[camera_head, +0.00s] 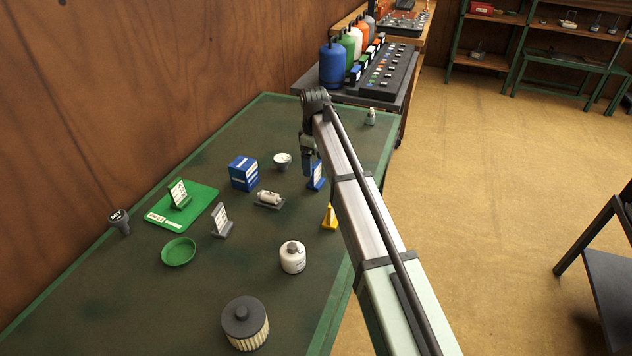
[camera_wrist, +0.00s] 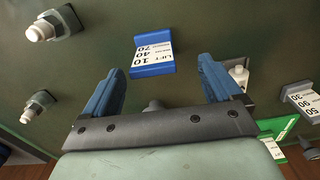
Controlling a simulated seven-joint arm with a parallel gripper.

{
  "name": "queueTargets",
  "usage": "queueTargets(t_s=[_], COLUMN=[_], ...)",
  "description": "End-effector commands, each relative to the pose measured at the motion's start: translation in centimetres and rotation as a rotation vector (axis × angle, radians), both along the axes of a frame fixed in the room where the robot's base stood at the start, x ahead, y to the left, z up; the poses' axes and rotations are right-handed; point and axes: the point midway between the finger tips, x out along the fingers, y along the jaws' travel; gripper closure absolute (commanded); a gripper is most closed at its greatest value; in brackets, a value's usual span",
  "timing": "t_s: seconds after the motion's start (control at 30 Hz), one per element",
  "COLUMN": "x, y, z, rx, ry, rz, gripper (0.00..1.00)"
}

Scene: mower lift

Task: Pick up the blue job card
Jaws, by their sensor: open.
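The blue job card (camera_head: 317,176) is a white printed card in a blue holder, standing on the green bench near its right edge. In the wrist view the blue job card (camera_wrist: 153,55) reads "LIFT 10 40 70" and lies ahead, between the lines of my fingers. My gripper (camera_head: 306,170) is just left of the card in the head view and partly overlaps it. In the wrist view my gripper (camera_wrist: 161,68) has its two blue fingers wide apart, with nothing held. I see no contact with the card.
A blue box (camera_head: 243,174), a small gauge (camera_head: 282,160), a white cylinder on a base (camera_head: 269,199) and a yellow piece (camera_head: 329,218) stand nearby. A grey card (camera_head: 221,220) and a green mat (camera_head: 200,194) are farther left. The bench beyond my gripper is mostly clear.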

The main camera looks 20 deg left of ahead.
Motion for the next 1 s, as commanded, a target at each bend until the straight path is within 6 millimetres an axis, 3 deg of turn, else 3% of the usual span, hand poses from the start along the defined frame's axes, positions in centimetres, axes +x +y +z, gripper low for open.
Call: queueTargets(t_s=[0.1,0.37,0.7,0.97,1.0], x=[0.0,0.3,0.8,0.8,0.8], y=[0.0,-0.1,-0.2,-0.2,-0.2], z=[-1.5,-2.8,-6.8,-7.0,-7.0], rx=[0.0,0.0,0.0,0.001,0.001], ry=[0.0,0.0,0.0,-0.001,-0.001], rz=[0.0,-0.001,0.0,0.0,0.0], gripper=[0.08,0.08,0.08,0.08,0.12])
